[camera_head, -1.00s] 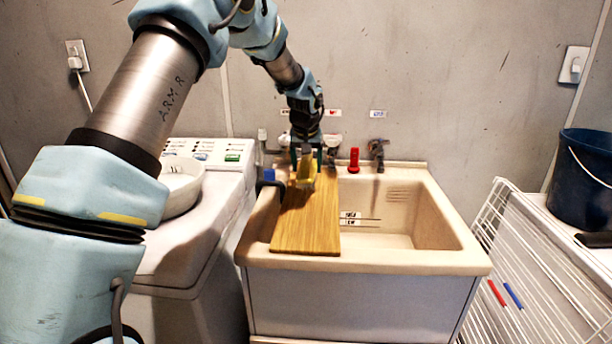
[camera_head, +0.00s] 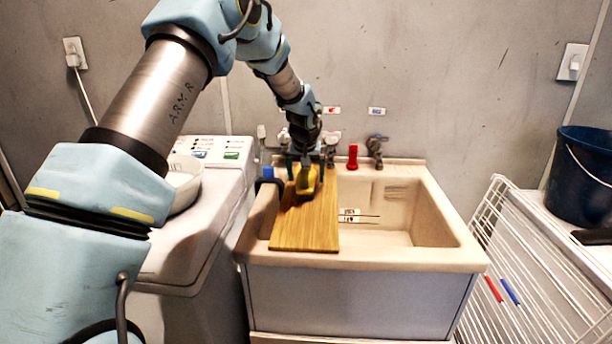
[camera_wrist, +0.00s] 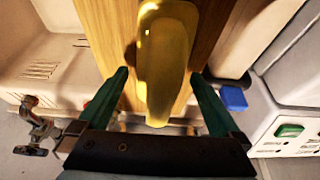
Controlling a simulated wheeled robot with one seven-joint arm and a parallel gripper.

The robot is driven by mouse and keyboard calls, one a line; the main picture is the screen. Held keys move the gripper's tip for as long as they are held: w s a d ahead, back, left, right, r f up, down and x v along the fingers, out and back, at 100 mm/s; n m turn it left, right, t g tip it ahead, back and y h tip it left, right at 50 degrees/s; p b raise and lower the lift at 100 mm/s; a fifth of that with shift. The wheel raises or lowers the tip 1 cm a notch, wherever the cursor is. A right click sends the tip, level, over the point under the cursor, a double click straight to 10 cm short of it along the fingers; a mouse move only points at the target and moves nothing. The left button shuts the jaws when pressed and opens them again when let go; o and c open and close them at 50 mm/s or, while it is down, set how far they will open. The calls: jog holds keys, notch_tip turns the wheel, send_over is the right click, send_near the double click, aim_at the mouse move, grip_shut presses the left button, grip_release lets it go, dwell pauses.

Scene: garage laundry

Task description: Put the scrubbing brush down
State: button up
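The yellow scrubbing brush (camera_head: 306,181) is at the far part of the wooden board (camera_head: 303,228), which lies across the left side of the sink. My gripper (camera_head: 306,165) is just above and behind the brush, pointing down. In the wrist view the brush (camera_wrist: 165,60) lies between my two green fingers (camera_wrist: 159,75), with a narrow gap on each side, so the gripper looks open around it. The brush appears to rest on the board (camera_wrist: 100,25); its underside is hidden.
The sink basin (camera_head: 400,238) is open to the right of the board. A red object (camera_head: 353,157) and a tap (camera_head: 376,150) stand at the back rim. A blue object (camera_head: 267,173) is left of the board. A white bowl (camera_head: 184,183) sits on the washing machine at left.

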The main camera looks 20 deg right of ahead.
jog(key=shift+r, duration=0.3)
jog(key=b+v, duration=0.2)
jog(key=v, duration=0.9)
jog(key=shift+s+a+r+b, duration=0.15)
jog(key=shift+s+r+b, duration=0.05)
jog(key=shift+r+b, duration=0.2)
jog(key=s+a+f+n, duration=0.1)
jog(key=s+a, duration=0.3)
jog(key=a, duration=0.7)
jog(key=s+a+f+n+g+y, duration=0.1)
jog(key=s+a+f, duration=0.2)
jog(key=a, duration=0.8)
jog(key=s+a+f+n, duration=0.1)
jog(key=s+a, duration=0.3)
jog(key=a, duration=0.8)
jog(key=shift+s+f+n+g+y, duration=0.3)
jog(key=shift+s+f, duration=0.1)
jog(key=shift+f, duration=0.2)
jog(key=s+a+f+n, duration=0.1)
jog(key=s+a+f, duration=0.1)
jog(key=s+a, duration=0.3)
jog(key=shift+s+a+g, duration=0.15)
jog(key=shift+s+g, duration=0.15)
jog(key=shift+s, duration=0.6)
jog(key=shift+c, duration=0.3)
